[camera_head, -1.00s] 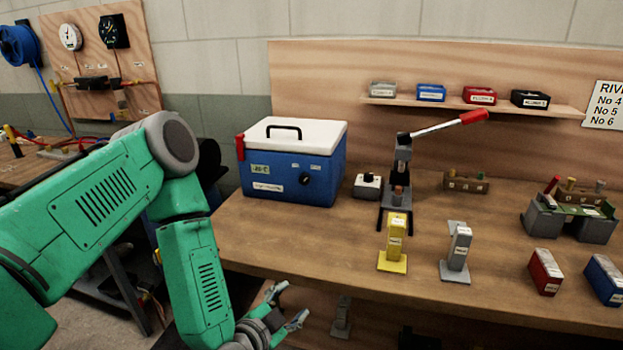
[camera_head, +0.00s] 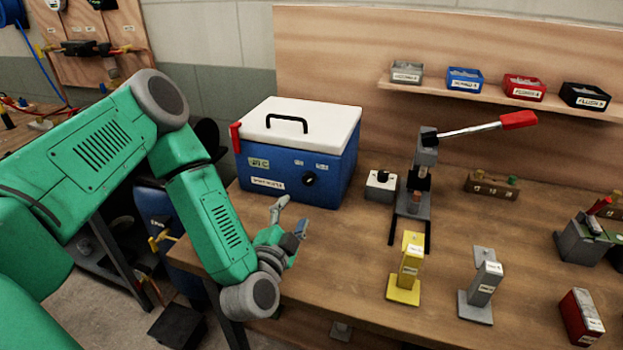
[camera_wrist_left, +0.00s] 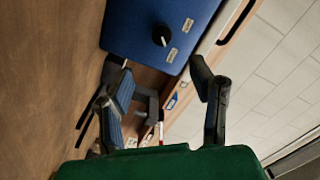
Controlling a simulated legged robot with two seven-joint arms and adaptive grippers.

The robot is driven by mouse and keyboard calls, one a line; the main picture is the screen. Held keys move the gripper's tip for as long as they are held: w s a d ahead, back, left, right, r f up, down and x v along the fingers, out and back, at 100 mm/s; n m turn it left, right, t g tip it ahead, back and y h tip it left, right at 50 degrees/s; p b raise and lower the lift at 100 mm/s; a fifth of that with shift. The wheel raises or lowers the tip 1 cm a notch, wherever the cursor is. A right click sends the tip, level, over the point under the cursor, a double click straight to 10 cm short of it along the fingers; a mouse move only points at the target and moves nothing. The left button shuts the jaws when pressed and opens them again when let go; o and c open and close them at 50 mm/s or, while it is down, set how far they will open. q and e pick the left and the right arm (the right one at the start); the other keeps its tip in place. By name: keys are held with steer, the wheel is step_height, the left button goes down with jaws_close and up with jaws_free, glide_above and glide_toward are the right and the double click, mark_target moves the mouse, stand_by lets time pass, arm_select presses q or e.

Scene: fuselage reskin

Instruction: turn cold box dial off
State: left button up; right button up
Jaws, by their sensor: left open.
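The cold box (camera_head: 296,176) is blue with a white lid and stands at the back left of the bench. Its black dial (camera_head: 309,179) is on the front face, right of the middle, with small labels around it. In the left wrist view the dial (camera_wrist_left: 161,36) shows with a light pointer mark, on the blue face beyond the fingers. My left gripper (camera_head: 291,217) is open and empty, in front of the box and below the dial, apart from it. It also shows in the left wrist view (camera_wrist_left: 165,90). My right gripper is not in view.
A small grey switch box (camera_head: 381,187) and a lever press (camera_head: 420,180) with a red handle stand right of the cold box. A yellow stand (camera_head: 406,272) and a grey stand (camera_head: 482,288) are nearer the front. Bare bench lies before the box.

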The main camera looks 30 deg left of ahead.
mark_target(308, 182)
arm_select(q)
steer(key=x, duration=1)
steer(key=shift+a+p, duration=0.1)
steer(key=shift+p, duration=0.25)
steer(key=shift+w, duration=0.6)
steer(key=shift+w+a, duration=0.2)
steer(key=shift+w, duration=0.05)
steer(key=shift+a, duration=0.1)
steer(key=shift+a+f, duration=0.1)
jaws_close()
